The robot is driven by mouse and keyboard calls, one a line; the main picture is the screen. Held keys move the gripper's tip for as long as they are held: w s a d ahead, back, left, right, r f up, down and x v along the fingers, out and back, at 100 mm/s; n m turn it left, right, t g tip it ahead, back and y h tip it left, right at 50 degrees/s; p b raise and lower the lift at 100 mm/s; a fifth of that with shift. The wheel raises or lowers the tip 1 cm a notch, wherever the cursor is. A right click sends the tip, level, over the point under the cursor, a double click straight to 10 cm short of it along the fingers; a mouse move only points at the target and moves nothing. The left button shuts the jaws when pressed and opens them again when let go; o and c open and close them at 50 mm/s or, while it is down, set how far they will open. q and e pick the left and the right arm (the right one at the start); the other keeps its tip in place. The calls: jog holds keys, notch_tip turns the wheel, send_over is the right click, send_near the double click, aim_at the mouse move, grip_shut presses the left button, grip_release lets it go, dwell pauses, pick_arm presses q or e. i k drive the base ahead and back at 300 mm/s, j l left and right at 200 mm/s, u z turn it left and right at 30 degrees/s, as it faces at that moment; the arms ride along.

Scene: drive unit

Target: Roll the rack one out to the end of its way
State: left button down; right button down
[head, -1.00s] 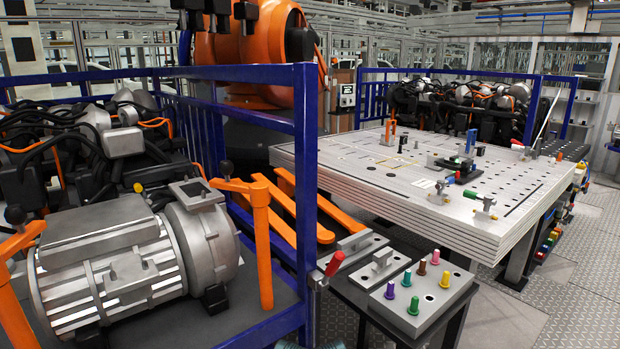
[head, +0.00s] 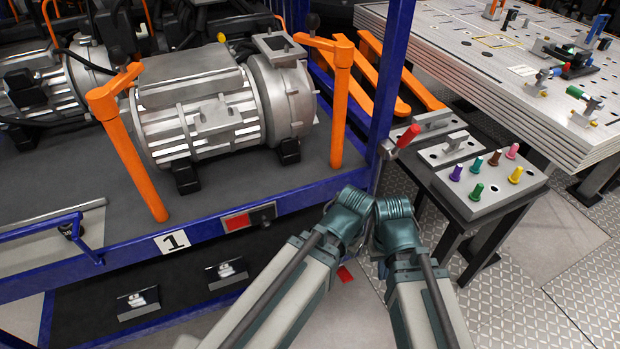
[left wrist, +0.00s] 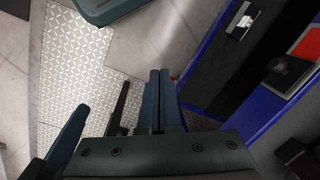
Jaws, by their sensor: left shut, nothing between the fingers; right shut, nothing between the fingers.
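Rack one (head: 230,195) has a blue frame, a dark deck and a white number plate (head: 172,242) on its front beam. A silver motor (head: 210,105) and orange posts (head: 340,105) stand on the deck. A red patch (head: 237,222) and a dark latch plate (head: 262,213) sit on the front beam. My left gripper (left wrist: 161,100) is shut and empty, beside the rack front in the left wrist view; in the head view it is hidden. My right gripper (head: 382,269) is mostly hidden by my arm, low before the rack's right corner, and shut with nothing visibly held.
A red-handled lever (head: 404,138) stands by the rack's right post. Beside it, a small stand (head: 484,205) carries coloured pegs. Floor at the lower right is clear.

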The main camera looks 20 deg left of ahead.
aim_at(226, 119)
jog(key=u, duration=1.45)
jog(key=i+j+u, duration=0.1)
jog(key=u, duration=0.2)
jog(key=i+j+u, duration=0.1)
jog(key=u, duration=0.2)
jog(key=i+j, duration=0.5)
jog(key=j, duration=0.2)
